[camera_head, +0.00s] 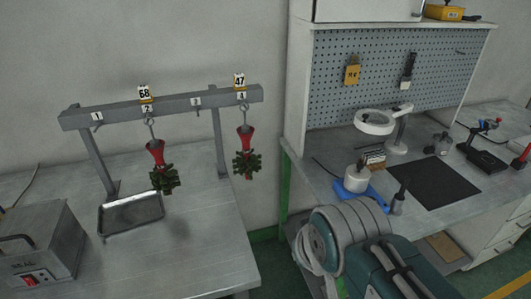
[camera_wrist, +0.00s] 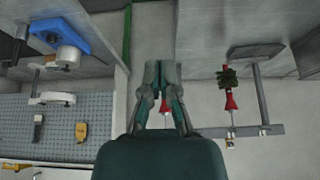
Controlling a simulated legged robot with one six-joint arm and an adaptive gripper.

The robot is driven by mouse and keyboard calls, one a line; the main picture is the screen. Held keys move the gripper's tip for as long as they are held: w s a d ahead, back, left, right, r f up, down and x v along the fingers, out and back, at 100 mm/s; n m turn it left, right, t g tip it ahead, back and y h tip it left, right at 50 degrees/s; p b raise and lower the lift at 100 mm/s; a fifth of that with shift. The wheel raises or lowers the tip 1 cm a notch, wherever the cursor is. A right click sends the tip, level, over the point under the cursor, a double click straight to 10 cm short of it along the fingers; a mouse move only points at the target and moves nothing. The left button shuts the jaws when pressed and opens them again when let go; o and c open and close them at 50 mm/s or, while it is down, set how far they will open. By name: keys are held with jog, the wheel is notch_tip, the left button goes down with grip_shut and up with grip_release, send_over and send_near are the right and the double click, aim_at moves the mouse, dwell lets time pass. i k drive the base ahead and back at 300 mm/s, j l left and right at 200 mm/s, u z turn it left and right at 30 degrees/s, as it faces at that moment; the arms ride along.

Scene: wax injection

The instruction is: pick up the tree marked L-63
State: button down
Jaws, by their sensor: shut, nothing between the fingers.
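Two wax trees, each a red cup over dark green branches, hang from a grey rack (camera_head: 180,103). The left tree (camera_head: 162,170) hangs at hook 2 under a tag (camera_head: 145,93) that reads like 68 or 63; the last digit is unclear. The right tree (camera_head: 246,150) hangs at hook 4 under a tag (camera_head: 239,81) reading 47. In the upside-down wrist view, one tree (camera_wrist: 229,92) shows plainly to the right of my gripper (camera_wrist: 164,68). Another red cup (camera_wrist: 164,106) shows behind the fingers, mostly hidden. My gripper is shut and empty, apart from both trees.
A metal tray (camera_head: 130,214) lies below the left tree. A grey sealing machine (camera_head: 40,245) stands at the table's front left. On the right, a workbench has a pegboard (camera_head: 390,75), a ring lamp (camera_head: 375,122) and a dark mat (camera_head: 434,185). A gap separates table and bench.

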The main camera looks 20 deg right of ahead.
aim_at(244, 162)
jog(key=k+l+z, duration=0.15)
jog(key=k+z, duration=0.2)
jog(key=k, duration=0.3)
jog(key=i+j+z, duration=0.1)
jog(key=j+z, duration=0.15)
jog(key=z, duration=0.15)
jog(key=j+z, duration=0.25)
jog(key=z, duration=0.2)
jog(key=j+z, duration=0.4)
jog(key=j, duration=0.5)
